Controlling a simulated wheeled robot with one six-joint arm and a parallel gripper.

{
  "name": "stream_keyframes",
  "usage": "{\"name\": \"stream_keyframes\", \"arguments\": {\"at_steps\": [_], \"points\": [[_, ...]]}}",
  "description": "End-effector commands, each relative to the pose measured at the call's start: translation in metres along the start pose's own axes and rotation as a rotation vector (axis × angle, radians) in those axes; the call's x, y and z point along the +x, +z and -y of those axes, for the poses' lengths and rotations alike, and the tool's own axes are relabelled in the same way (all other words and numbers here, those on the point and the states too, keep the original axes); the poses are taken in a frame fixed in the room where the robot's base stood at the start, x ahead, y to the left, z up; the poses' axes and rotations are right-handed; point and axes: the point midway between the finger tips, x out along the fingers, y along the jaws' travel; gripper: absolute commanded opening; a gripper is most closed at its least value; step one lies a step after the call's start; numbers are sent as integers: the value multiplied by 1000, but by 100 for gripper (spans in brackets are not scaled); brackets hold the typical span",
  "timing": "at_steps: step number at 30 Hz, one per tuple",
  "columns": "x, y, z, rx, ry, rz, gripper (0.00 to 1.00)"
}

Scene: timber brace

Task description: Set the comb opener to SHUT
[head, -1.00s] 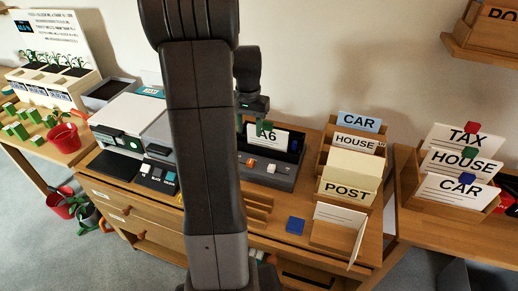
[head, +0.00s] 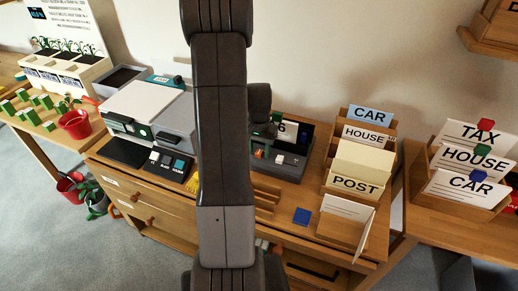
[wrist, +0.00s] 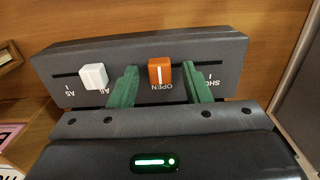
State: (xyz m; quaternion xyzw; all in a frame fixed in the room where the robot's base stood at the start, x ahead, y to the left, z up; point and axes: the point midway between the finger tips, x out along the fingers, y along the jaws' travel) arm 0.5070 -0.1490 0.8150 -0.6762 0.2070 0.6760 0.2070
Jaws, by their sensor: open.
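The comb opener (head: 290,172) is a dark grey machine on the wooden desk, right of my arm in the head view. In the wrist view its sloped face (wrist: 215,55) fills the middle, with labels upside down. The orange slider knob (wrist: 160,71) stands at OPEN; SHUT is to its right in this view. A white knob (wrist: 93,77) sits by the A5 and A6 marks on the left. My gripper (wrist: 158,88) is open, its green fingers on either side of the orange knob with gaps. The head view partly hides the gripper behind my arm.
Card holders with a POST card (head: 355,184) stand right of the machine. A blue block (head: 302,216) lies in front. A grey and white machine (head: 150,105) with a button panel (head: 168,165) is to the left. A green-lit dark bar (wrist: 155,162) crosses the wrist view's lower part.

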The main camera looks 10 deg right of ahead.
Motion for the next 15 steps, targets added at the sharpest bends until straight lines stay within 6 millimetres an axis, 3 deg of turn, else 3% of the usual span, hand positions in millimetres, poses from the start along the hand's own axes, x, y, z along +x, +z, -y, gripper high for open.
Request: {"name": "stream_keyframes", "arguments": {"at_steps": [7, 13, 15], "points": [[0, 0, 0, 0, 0, 0, 42], [0, 0, 0, 0, 0, 0, 2], [0, 0, 0, 0, 0, 0, 0]]}}
